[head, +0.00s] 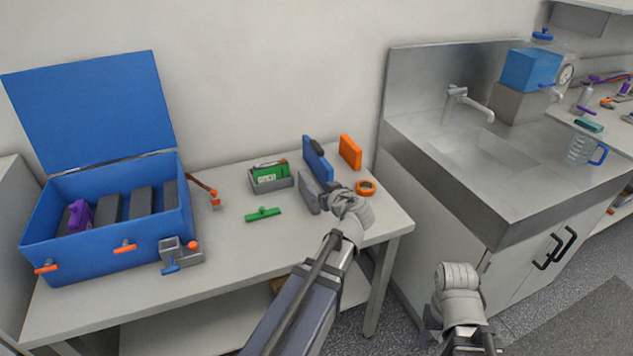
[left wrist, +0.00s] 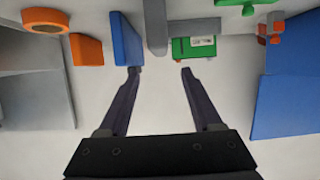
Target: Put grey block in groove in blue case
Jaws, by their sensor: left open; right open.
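The grey block (head: 308,190) stands on the table, left of my left wrist. It also shows in the left wrist view (left wrist: 156,25), beyond the gap between my fingertips. My left gripper (head: 325,167) is open and empty there, partly hidden by its wrist; both fingers show in the left wrist view (left wrist: 160,71). One fingertip is close to a blue panel (head: 317,163). The blue case (head: 90,253) is on the table's left with its lid (head: 90,105) up. Several dark grey blocks (head: 140,208) stand inside. My right gripper (head: 431,322) shows only partly, low over the floor.
A purple item (head: 79,214) is in the case. A grey tray with a green box (head: 270,174), a green piece (head: 263,214), an orange block (head: 350,152) and an orange ring (head: 365,188) are on the table. A clamp (head: 180,252) is at the case's front. Table front is clear.

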